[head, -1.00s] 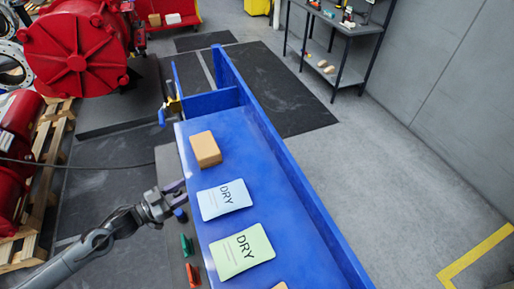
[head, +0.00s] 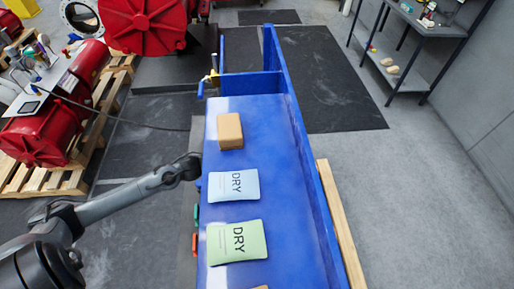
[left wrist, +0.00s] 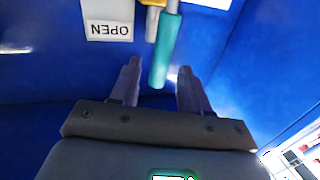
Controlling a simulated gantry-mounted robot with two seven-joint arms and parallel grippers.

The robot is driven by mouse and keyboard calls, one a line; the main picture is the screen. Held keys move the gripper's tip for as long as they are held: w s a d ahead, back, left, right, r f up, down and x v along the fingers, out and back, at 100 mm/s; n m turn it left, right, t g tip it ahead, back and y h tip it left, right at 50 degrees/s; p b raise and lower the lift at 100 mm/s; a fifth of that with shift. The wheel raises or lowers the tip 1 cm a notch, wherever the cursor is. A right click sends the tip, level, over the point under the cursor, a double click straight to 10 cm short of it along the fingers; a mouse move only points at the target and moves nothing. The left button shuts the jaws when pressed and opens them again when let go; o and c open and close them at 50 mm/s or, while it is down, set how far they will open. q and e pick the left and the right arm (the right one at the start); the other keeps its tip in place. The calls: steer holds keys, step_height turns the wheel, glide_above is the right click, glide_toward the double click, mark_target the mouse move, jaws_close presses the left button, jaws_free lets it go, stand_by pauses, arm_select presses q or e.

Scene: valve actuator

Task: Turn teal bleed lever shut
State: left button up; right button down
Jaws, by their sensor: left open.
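In the left wrist view, the teal lever (left wrist: 163,50) hangs from a yellowish fitting (left wrist: 153,16) in front of a blue surface. Its free end reaches between the fingers of my left gripper (left wrist: 159,70). The gripper is open, one finger on each side of the lever, and I see a gap on both sides. In the head view, my left arm ends at the near side of the blue bench, and its fingers are hidden there. The teal lever cannot be made out in that view. My right gripper is in neither view.
An upside-down OPEN label (left wrist: 108,27) is beside the lever. The blue bench (head: 285,185) carries a tan block (head: 229,131), a pale blue DRY packet (head: 233,185) and a green DRY packet (head: 237,242). Green (head: 196,213) and red (head: 194,244) handles show along its side.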

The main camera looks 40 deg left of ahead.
arm_select(q)
steer(key=shift+x, duration=1.9)
jaws_close()
